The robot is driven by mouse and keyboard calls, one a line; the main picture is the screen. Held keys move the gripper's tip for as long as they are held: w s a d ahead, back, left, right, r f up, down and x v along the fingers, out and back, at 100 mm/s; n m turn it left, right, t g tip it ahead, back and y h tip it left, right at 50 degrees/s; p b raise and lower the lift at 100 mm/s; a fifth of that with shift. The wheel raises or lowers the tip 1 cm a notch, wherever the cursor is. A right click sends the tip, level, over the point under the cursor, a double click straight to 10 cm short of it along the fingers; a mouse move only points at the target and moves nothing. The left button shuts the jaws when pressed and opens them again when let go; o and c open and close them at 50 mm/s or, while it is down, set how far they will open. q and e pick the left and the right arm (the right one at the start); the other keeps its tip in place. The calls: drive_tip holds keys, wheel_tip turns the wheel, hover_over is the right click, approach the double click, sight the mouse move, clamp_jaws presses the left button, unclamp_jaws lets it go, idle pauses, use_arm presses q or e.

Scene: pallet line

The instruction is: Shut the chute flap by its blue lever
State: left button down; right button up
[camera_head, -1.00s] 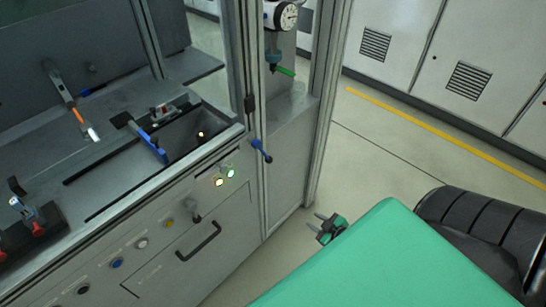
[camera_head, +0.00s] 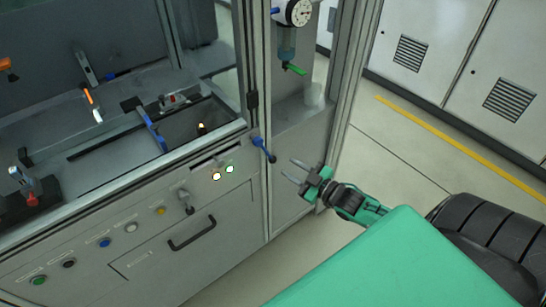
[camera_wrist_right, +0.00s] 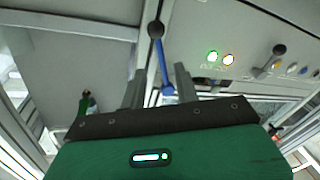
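The blue lever (camera_head: 263,146) with a dark knob sticks out at the front corner post of the machine, slanting down to the right. It also shows in the right wrist view (camera_wrist_right: 164,72), between the lines of the two fingers. My right gripper (camera_head: 292,171) is open and empty, a little right of and below the lever in the head view, apparently not touching it. Its fingers (camera_wrist_right: 159,88) point toward the lever in the wrist view. I cannot tell which panel is the chute flap or how it stands. My left gripper is not in view.
Two lit lamps (camera_head: 223,173) and a dark slot sit left of the lever. A drawer handle (camera_head: 192,234) and several buttons are on the front panel. A gauge (camera_head: 298,12) hangs above, near the post. The floor (camera_head: 385,165) right of the machine is clear.

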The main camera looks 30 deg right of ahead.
sight(270, 156)
drive_tip(key=x, duration=0.8)
clamp_jaws()
